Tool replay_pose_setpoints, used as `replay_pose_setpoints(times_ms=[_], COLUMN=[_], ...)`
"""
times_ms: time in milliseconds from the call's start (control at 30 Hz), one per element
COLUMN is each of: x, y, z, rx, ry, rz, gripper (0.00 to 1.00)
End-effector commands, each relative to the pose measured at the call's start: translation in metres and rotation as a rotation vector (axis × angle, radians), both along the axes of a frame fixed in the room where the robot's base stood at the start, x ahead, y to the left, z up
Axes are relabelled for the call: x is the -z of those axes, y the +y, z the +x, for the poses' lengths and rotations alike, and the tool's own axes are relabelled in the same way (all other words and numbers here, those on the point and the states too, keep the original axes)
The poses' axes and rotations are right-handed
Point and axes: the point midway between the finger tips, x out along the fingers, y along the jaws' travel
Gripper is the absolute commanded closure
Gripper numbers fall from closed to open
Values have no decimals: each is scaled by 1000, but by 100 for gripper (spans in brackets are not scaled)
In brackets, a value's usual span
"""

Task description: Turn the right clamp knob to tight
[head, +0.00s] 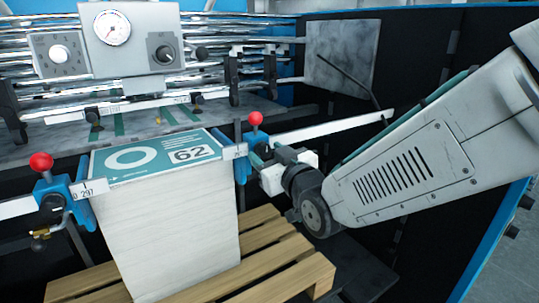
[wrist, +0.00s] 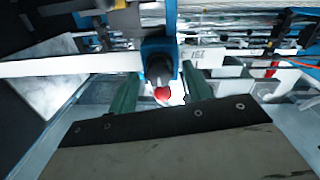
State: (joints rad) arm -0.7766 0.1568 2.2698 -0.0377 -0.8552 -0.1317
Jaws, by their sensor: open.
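The right clamp is blue with a red ball (head: 255,118) on top, on a white rail beside the stack. My gripper (head: 258,154) reaches it from the right, its teal fingers close to the clamp. In the wrist view, the open fingers (wrist: 160,90) lie on either side of the blue clamp's dark round end (wrist: 158,46), with a gap between. The red ball also shows in the wrist view (wrist: 162,94), partly hidden. I cannot tell whether either finger touches the clamp, nor how tight it is.
A tall paper stack (head: 165,225) marked 62 stands on a wooden pallet (head: 285,270). The left clamp (head: 50,190) has a red ball too. Behind are a gauge box (head: 130,40) and shiny rollers. The white rail (head: 335,127) runs right behind my arm.

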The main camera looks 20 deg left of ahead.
Motion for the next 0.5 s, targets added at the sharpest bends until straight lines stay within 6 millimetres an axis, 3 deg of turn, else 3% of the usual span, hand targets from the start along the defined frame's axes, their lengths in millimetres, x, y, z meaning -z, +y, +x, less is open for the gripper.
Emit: replay_pose_setpoints(times_ms=[133, 300, 500], x=[0, 0, 0], y=[0, 0, 0], z=[0, 0, 0], rx=[0, 0, 0], ry=[0, 0, 6], rz=[0, 0, 4], gripper=[53, 95, 95])
